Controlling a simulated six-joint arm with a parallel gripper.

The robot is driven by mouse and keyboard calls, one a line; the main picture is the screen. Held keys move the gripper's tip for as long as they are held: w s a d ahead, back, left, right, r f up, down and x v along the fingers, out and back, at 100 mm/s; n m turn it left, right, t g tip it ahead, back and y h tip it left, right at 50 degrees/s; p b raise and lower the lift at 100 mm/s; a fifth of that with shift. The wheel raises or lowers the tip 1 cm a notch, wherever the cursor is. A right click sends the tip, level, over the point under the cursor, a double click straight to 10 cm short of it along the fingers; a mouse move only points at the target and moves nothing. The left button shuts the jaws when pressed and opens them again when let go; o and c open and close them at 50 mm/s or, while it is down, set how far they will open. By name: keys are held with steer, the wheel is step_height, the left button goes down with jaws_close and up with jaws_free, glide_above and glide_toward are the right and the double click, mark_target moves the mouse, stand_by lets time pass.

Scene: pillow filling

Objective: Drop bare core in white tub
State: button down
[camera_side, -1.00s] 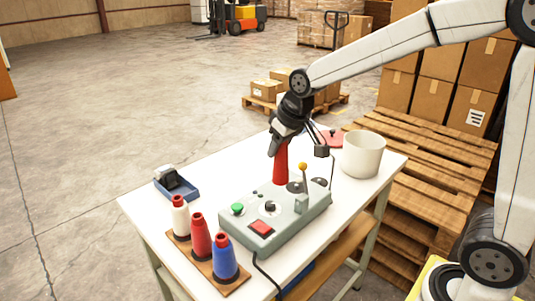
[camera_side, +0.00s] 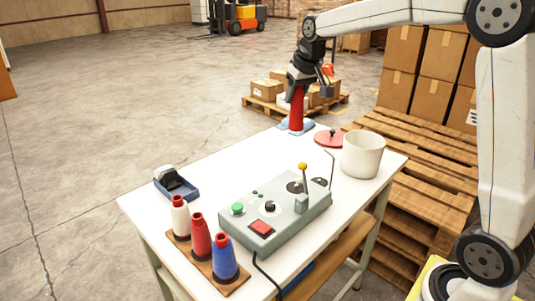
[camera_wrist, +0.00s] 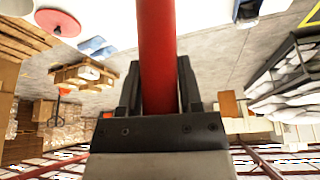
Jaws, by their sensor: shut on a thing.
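My gripper (camera_side: 299,88) is shut on a red tube (camera_side: 296,112) and holds it roughly upright at the far end of the table. In the wrist view the red tube (camera_wrist: 158,50) runs between both fingers. I cannot tell if it is bare or wound. Its lower end is over a light blue flat piece (camera_side: 284,126); I cannot tell if they touch. The white tub (camera_side: 362,155) stands upright at the table's right end, to the right of my gripper and apart from it. Its inside is mostly hidden.
A red disc with a knob (camera_side: 329,139) lies between the tube and the tub. A grey control box (camera_side: 275,220) with a yellow-tipped lever stands mid-table. White, red and blue cones stand on a wooden board (camera_side: 232,285) in front.

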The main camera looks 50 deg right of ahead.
steer(key=s+d+f+m+g+h, duration=0.1)
steer(key=s+d+m, duration=0.2)
steer(key=d, duration=1.5)
steer(key=s+d+f+m+h, duration=0.1)
steer(key=s+d+m, duration=0.2)
steer(key=d, duration=1.4)
step_height(320, 180, down, 11)
steer(key=shift+w+r, duration=0.2)
steer(key=shift+w, duration=0.05)
steer(key=shift+f, duration=0.15)
steer(key=shift+d+f, duration=0.1)
steer(key=shift+f, duration=2.7)
steer(key=shift+c, duration=0.9)
jaws_free()
